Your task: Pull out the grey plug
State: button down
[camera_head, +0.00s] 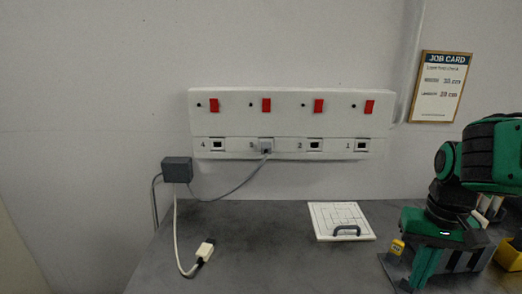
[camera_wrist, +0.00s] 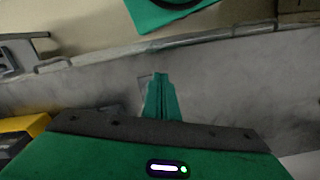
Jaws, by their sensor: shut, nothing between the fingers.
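The grey plug (camera_head: 266,146) sits in the second socket from the left of the white wall panel (camera_head: 290,97). A grey cable runs from it down to a dark grey box (camera_head: 177,170) at the panel's lower left. My gripper (camera_head: 412,284) points down at the right of the table, well to the right of and below the plug. Its green fingers also show in the wrist view (camera_wrist: 160,80), closed together with nothing between them. The plug is not visible in the wrist view.
A white cable ends in a loose white connector (camera_head: 205,250) on the grey table (camera_head: 270,265). A white board with a dark handle (camera_head: 342,221) lies mid-table. A yellow bin (camera_head: 511,254) is at right. A job card (camera_head: 440,87) hangs on the wall.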

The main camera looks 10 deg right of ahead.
aim_at(266, 147)
jog(key=z, duration=1.4)
jog(key=k, duration=1.7)
jog(key=u, duration=0.95)
jog(key=i, duration=1)
